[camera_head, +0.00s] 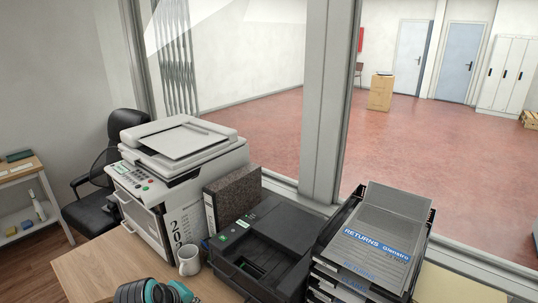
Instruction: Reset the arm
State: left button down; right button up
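Neither of my grippers and no part of my arms that I can make out shows in the head view. A dark grey and teal ribbed object (152,292) lies on the desk at the bottom edge, partly cut off by the frame. I cannot tell exactly what it is.
The wooden desk (85,270) holds a white copier (180,170), a white mug (188,260), a speckled binder (234,196), a black printer (285,225) and stacked black trays with a grey "RETURNS" folder (380,240). A window frame (322,100) stands behind. A black chair (95,205) is left.

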pick_arm(q)
jog(key=s+d+m+y, duration=0.1)
jog(key=s+m, duration=0.9)
jog(key=shift+m+t+y, duration=0.3)
jog(key=shift+t+y, duration=0.1)
